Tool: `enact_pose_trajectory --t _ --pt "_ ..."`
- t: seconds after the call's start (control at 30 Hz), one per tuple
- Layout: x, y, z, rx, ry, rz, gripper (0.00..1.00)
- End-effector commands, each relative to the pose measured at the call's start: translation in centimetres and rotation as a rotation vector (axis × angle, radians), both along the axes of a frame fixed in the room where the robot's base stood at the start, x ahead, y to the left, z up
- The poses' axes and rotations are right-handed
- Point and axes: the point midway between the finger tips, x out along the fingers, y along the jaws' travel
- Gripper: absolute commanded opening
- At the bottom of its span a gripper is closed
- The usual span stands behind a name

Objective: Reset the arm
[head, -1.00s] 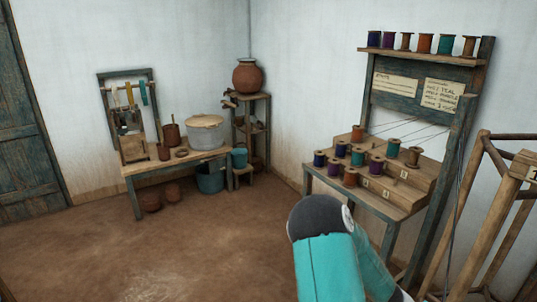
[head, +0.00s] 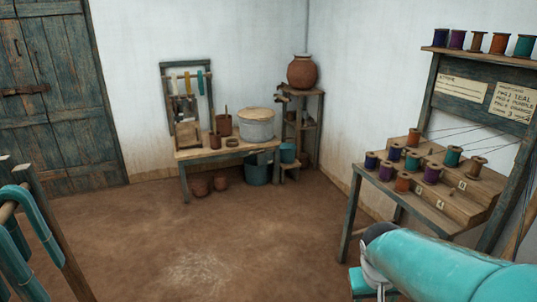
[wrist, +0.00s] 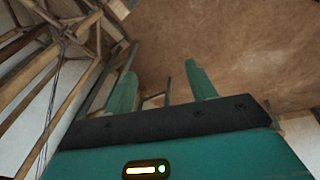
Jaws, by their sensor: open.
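My gripper (wrist: 161,88) shows in the wrist view with its two green fingers apart and nothing between them. The floor and wooden frame parts lie beyond the fingers, and that view looks tilted. In the head view my teal arm reaches in from the lower right, in front of the stepped spool stand's lower part. The gripper's fingers cannot be made out clearly there.
The stepped stand (head: 452,205) holds several coloured spools, with more on a shelf (head: 485,54) above. A low bench (head: 190,153) with a lidded pot (head: 257,128) stands at the back. A teal-draped rack (head: 38,245) is at left. The middle floor is clear.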

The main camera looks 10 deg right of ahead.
Motion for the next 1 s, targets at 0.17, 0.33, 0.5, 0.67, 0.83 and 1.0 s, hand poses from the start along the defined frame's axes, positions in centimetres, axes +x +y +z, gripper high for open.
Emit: enact_pose_trajectory --t 0.17,0.33,0.5,0.67,0.83,1.0 --pt "-1.4 5.5 4.6 0.065 -0.132 0.083 0.56" --pt "-3.7 10.1 7.9 0.113 -0.237 0.167 0.56" --pt "-5.5 12.8 9.6 0.138 -0.299 0.223 0.56" --pt "-6.0 13.5 9.9 0.144 -0.311 0.238 0.56" --pt "-6.0 13.5 9.9 0.143 -0.31 0.237 0.56" --pt "-5.9 13.4 9.9 0.143 -0.31 0.237 0.56"
